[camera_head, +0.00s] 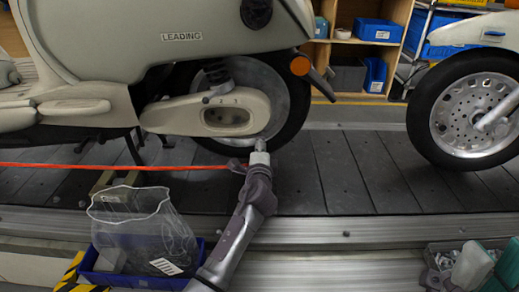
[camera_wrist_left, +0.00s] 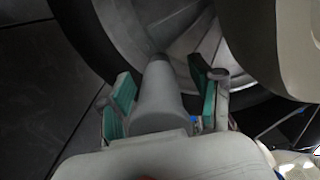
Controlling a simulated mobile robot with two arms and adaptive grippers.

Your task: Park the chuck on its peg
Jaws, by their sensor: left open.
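My left gripper (camera_head: 260,157) is beside the rear wheel of a pale scooter (camera_head: 120,60) in the head view. In the left wrist view its green-padded fingers (camera_wrist_left: 162,88) stand open, one on each side of a grey tapered piece (camera_wrist_left: 158,100), which may be the chuck; I cannot tell whether they touch it. The tapered piece points towards the wheel. A taut red hose (camera_head: 120,166) runs in from the left and ends at my gripper in the head view. I cannot make out the peg.
A blue bin (camera_head: 150,280) with a clear bag stands left of my arm. Another scooter's wheel (camera_head: 465,110) stands at the right. The dark conveyor slats (camera_head: 345,170) between are clear.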

